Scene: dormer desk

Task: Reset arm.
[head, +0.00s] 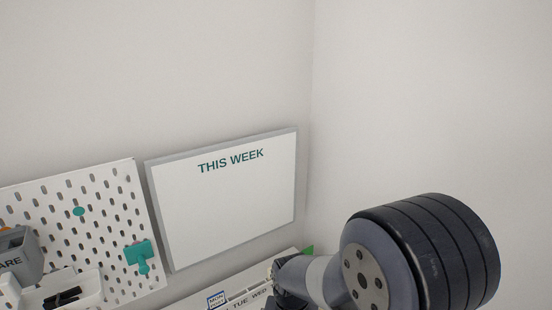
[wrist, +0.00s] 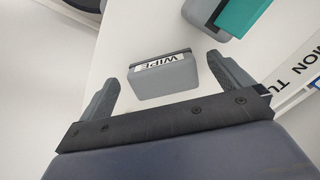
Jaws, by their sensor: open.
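My gripper (wrist: 168,88) is open in the wrist view, with its two dark fingers spread apart. Nothing is held between the fingers. A grey block labelled WIPE (wrist: 160,82) shows beyond the fingertips, between them in the picture, on a white surface (wrist: 140,35). I cannot tell how far the fingers are from it. In the head view my arm fills the lower right, and the gripper's fingers are not clearly seen there.
A whiteboard reading THIS WEEK (head: 230,205) hangs on the wall beside a white pegboard (head: 70,190) with a teal hook (head: 138,256). A grey bin (head: 18,255) is at the left. A teal and grey object (wrist: 225,14) lies past the WIPE block. A weekday strip (wrist: 300,70) is at right.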

